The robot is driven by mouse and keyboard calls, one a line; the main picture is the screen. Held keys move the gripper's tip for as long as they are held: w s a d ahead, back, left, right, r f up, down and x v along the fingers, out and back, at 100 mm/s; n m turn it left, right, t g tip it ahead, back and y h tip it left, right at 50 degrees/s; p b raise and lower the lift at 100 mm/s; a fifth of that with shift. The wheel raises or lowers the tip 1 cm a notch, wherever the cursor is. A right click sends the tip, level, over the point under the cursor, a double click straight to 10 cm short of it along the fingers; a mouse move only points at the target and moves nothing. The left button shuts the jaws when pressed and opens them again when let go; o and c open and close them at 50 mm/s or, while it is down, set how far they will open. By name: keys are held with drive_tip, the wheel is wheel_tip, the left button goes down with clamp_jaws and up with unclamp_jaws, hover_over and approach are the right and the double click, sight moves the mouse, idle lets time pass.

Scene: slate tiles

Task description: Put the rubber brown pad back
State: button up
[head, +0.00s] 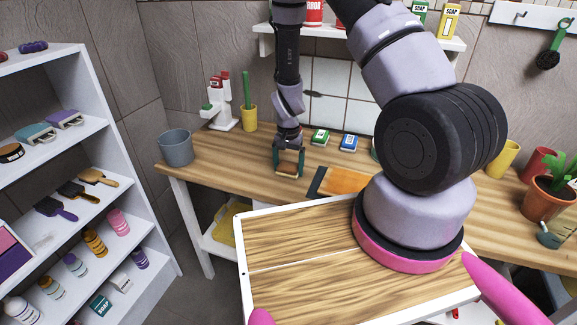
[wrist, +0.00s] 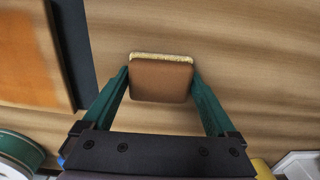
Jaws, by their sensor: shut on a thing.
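The brown pad (wrist: 160,82) is a rounded square with a pale yellowish layer along its far edge. In the wrist view it sits between the two green fingers of my gripper (wrist: 160,85), which are shut on it. In the head view my gripper (head: 289,160) points down over the left part of the wooden table (head: 235,160), and the pad (head: 287,170) shows between the fingers. I cannot tell whether the pad touches the table top.
An orange board with a dark edge (head: 343,181) lies right of my gripper. A grey bucket (head: 176,148) stands at the table's left end. A white shelf (head: 75,140) with brushes and bottles stands at left.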

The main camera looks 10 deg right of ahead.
drive_tip(key=o, duration=1.2)
drive_tip(key=shift+o, duration=0.2)
drive_tip(key=shift+r, duration=0.1)
wheel_tip(320, 180, up, 12)
wheel_tip(320, 180, up, 14)
drive_tip(key=t+y, duration=0.2)
hover_over(289, 165)
drive_tip(key=s+d+r+n+t, duration=0.15)
drive_tip(key=s+r, duration=0.35)
drive_tip(key=r, duration=0.6)
drive_tip(key=s+d+r+n+t, duration=0.1)
drive_tip(key=s+d+r+t, duration=0.2)
drive_tip(key=s+r, duration=0.9)
drive_tip(key=shift+s+d+r+t, duration=0.2)
drive_tip(key=shift+s+d+t, duration=0.15)
drive_tip(key=shift+s+d, duration=0.45)
